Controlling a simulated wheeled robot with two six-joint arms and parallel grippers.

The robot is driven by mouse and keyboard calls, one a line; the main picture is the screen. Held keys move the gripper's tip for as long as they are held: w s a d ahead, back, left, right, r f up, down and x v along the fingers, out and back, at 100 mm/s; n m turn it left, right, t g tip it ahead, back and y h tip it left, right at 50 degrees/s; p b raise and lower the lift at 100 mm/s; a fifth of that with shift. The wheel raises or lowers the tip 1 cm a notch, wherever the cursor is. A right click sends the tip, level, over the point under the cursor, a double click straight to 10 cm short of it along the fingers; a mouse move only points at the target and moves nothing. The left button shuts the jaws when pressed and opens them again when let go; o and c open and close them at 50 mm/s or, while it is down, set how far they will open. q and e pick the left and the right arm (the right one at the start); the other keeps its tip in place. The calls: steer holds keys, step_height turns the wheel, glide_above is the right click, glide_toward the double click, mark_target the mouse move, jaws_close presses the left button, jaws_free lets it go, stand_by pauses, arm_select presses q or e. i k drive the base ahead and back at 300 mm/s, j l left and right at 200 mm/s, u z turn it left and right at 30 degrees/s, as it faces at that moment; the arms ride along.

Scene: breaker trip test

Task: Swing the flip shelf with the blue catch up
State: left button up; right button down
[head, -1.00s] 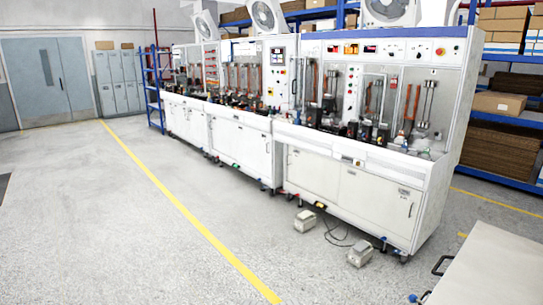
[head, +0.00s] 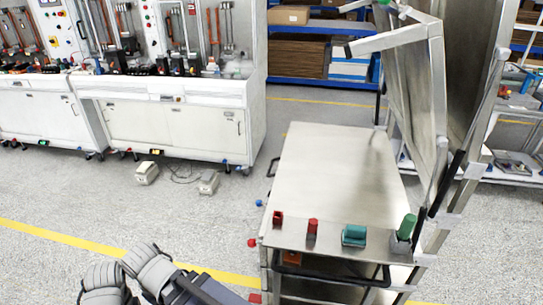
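I cannot tell which part is the flip shelf. A small blue knob (head: 259,202) shows at the cart's left side; I cannot tell whether it is the blue catch. A teal block (head: 354,235), a green cylinder (head: 407,227) and two red pieces, one a cylinder (head: 312,229), sit along the near edge.
Grey ribbed shapes (head: 150,266) with a dark link fill the bottom left; I cannot tell what they are. A white test bench (head: 170,120) stands at the back left. Two small boxes, one pale (head: 146,173), lie on the floor. Floor left of the cart is open.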

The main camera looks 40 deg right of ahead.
mark_target(344, 175)
steer(key=i+j, duration=0.15)
steer(key=i, duration=0.3)
steer(key=i+j, duration=0.1)
steer(key=i, duration=0.35)
steer(key=i+j, duration=0.15)
steer(key=i, duration=0.3)
steer(key=i+z, duration=0.1)
steer(key=z, duration=0.25)
steer(key=i+j+z, duration=0.1)
steer(key=z, duration=1.7)
